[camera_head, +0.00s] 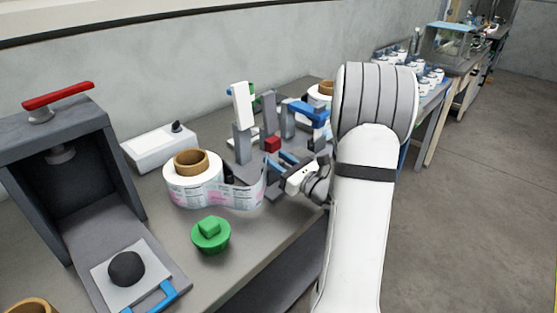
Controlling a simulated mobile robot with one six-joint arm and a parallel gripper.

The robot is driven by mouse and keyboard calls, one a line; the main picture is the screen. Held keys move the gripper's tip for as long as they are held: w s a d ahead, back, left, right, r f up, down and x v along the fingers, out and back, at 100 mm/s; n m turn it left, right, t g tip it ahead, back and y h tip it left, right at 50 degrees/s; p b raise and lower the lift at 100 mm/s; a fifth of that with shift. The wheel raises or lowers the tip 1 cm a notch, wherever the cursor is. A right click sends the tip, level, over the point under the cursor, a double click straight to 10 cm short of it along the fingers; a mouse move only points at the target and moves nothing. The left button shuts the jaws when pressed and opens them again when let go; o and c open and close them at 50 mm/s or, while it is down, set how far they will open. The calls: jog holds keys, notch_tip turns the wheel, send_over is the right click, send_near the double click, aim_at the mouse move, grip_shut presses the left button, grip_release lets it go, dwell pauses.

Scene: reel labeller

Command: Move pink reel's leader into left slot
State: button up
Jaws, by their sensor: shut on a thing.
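The pink reel (195,187) is a white roll with a brown core, standing on the grey bench. Its leader (238,196), a strip of printed labels with pink parts, runs off the roll to the right in a curve. My gripper (271,165) is at the right end of the leader and is shut on it; the grip itself is small and partly hidden. Behind my gripper stands the labeller, with grey upright posts (242,146), a red block (272,144) and a blue-topped part (308,111). I cannot make out the left slot clearly among the posts.
A green knobbed disc (211,235) sits near the bench's front edge, below the leader. A grey press with a red handle (58,95) stands at the left. A white box (159,147) is behind the reel. Another reel (320,93) stands behind the labeller.

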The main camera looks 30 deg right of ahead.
jog(key=shift+f, duration=0.35)
jog(key=o, duration=1.1)
jog(key=shift+o, duration=0.2)
jog(key=v, duration=0.8)
jog(key=shift+b, duration=0.35)
